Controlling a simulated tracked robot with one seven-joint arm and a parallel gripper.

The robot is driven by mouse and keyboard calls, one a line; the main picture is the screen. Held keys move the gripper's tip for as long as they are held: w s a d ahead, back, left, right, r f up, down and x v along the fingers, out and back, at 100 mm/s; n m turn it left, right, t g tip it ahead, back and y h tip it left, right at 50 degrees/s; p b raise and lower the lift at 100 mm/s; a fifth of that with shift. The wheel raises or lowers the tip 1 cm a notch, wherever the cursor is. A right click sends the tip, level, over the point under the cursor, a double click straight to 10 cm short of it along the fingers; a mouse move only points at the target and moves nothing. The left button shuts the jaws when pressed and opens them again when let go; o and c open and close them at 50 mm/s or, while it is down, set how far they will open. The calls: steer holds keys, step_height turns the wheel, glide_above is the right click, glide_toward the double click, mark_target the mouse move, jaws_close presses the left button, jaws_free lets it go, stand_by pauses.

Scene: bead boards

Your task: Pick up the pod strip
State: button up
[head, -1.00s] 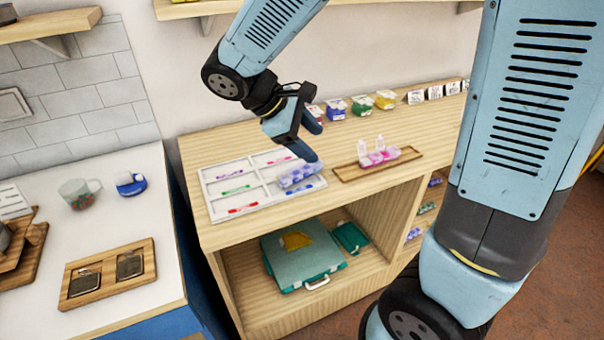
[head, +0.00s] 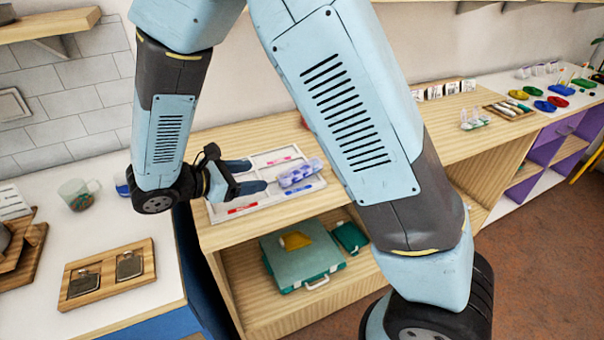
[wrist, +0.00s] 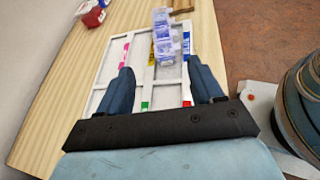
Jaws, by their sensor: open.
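The pod strip (head: 300,172), a clear strip with blue-purple pods, lies on the right part of the white sectioned tray (head: 215,212) on the wooden counter. It also shows in the wrist view (wrist: 163,36), at the top middle. My gripper (head: 257,175) is open, low over the tray to the left of the strip, with its fingers pointing right toward it. In the wrist view my gripper (wrist: 160,68) has its two fingers spread either side of the strip's near end, apart from it. Nothing is held.
A green case (head: 302,258) sits on the shelf below. A mug (head: 78,194) and a wooden board (head: 146,263) are on the left counter. My arm hides the counter's middle.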

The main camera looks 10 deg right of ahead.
mark_target(288, 174)
steer(key=x, duration=0.6)
steer(key=shift+s+f+x, duration=0.1)
steer(key=shift+s+x, duration=0.05)
steer(key=shift+x, duration=1.15)
steer(key=shift+s+f+x, duration=0.1)
steer(key=shift+x, duration=1.2)
steer(key=shift+c, duration=0.3)
steer(key=shift+r, duration=0.1)
steer(key=c, duration=1)
